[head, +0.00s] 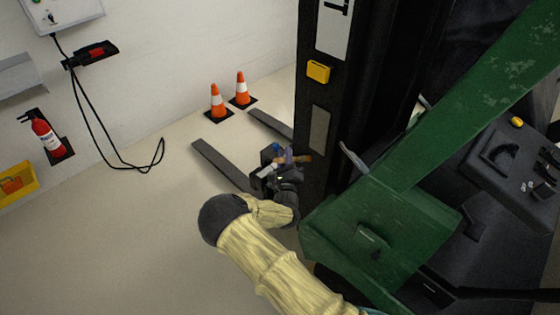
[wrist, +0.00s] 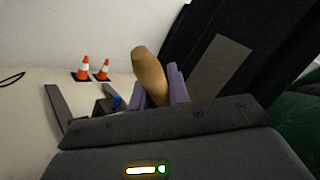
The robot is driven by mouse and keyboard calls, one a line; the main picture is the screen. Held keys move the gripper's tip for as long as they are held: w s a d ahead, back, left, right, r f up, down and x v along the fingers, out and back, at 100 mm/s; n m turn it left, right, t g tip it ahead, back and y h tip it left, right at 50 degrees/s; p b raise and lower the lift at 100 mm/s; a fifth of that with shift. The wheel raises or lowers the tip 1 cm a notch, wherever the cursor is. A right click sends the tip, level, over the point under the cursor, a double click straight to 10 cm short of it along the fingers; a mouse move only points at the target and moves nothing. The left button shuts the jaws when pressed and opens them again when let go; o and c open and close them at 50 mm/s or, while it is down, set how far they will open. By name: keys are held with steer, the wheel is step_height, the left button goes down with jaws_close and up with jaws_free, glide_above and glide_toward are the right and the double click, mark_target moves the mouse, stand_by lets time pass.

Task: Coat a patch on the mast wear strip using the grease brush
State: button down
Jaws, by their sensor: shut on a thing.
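My gripper (head: 285,160) is beside the dark forklift mast and is shut on the grease brush (head: 304,158). In the wrist view the brush (wrist: 149,75) shows as a tan rounded piece between the purple-grey fingers (wrist: 160,85). The rest of the brush is hidden by the gripper. The mast wear strip (head: 319,130) is a grey upright rectangle on the mast face, just above and right of the brush in the head view. The strip (wrist: 219,68) also shows in the wrist view, to the right of the brush. The brush appears apart from the strip.
Two dark forks (head: 222,165) reach out over the floor at the mast's foot. Two orange cones (head: 217,101) stand near the wall. A yellow box (head: 318,71) is on the mast above the strip. The green forklift body (head: 385,225) is at right.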

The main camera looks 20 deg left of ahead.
steer(key=shift+w+d+b, duration=0.2)
steer(key=shift+w+d, duration=0.2)
steer(key=shift+w, duration=0.3)
steer(key=shift+w+d+b, duration=0.2)
steer(key=shift+w+d, duration=0.15)
steer(key=shift+w, duration=0.3)
steer(key=shift+w+d, duration=0.1)
steer(key=shift+w+d, duration=0.25)
steer(key=shift+w, duration=0.15)
stand_by(0.5)
steer(key=shift+r, duration=0.15)
steer(key=shift+w+r+p, duration=0.1)
steer(key=shift+r+p, duration=1.45)
steer(key=shift+p, duration=0.4)
